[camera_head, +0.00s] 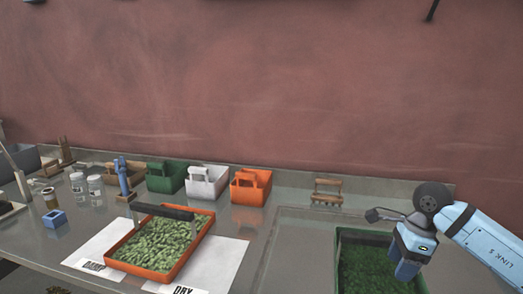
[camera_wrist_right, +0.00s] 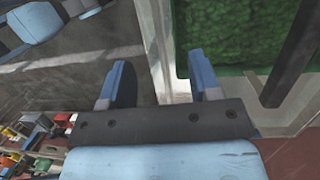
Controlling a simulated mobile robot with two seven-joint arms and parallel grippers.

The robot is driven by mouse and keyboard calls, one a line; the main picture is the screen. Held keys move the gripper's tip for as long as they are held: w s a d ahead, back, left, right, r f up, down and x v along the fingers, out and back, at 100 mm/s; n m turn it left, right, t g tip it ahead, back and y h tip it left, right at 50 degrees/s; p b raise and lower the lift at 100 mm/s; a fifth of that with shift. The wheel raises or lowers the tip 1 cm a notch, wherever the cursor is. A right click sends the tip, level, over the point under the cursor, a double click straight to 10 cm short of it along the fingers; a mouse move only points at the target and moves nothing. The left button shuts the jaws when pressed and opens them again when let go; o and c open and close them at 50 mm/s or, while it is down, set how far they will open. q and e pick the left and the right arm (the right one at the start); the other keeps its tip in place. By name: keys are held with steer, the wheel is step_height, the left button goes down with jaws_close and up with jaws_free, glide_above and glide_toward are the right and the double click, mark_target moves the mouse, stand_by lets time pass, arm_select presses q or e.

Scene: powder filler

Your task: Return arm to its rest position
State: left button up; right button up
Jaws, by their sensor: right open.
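My right arm (camera_head: 490,245) comes in from the right edge of the head view. Its gripper (camera_head: 406,272) points down over the right part of a green tray (camera_head: 339,262) filled with dark green granular stuff. In the right wrist view the gripper (camera_wrist_right: 160,75) has its two blue fingers apart, with nothing between them. The tray wall (camera_wrist_right: 182,40) shows beyond the fingers there. My left gripper is in neither view.
An orange tray of pale green material (camera_head: 160,240) stands on paper sheets marked DAMP and DRY. Green, white (camera_head: 207,182) and orange (camera_head: 251,187) carriers line the back. Jars (camera_head: 96,190) and a blue block (camera_head: 54,218) are at left. A small wooden rack (camera_head: 327,192) stands behind.

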steer(key=s+a+f+m+t+y+p, duration=0.1)
steer(key=s+a+m+t+y+p, duration=0.2)
steer(key=a+m+y, duration=0.55)
steer(key=s+a+f+m+t+y+p, duration=0.1)
steer(key=s+a+m+t+y, duration=0.1)
steer(key=s+a+m+y, duration=0.65)
step_height(320, 180, down, 10)
steer(key=s+d+f+m+t+h+p, duration=0.1)
steer(key=d+m+t+h+p, duration=0.15)
steer(key=m+t+h, duration=1.45)
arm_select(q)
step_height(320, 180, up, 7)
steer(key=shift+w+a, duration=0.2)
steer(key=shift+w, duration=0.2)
arm_select(e)
steer(key=s+d+f+m+g, duration=0.2)
steer(key=s+f+m+g, duration=0.8)
steer(key=m, duration=0.4)
steer(key=shift+s+d+f+m+g+y, duration=0.3)
steer(key=shift+s+f+g, duration=0.15)
steer(key=shift+s, duration=0.7)
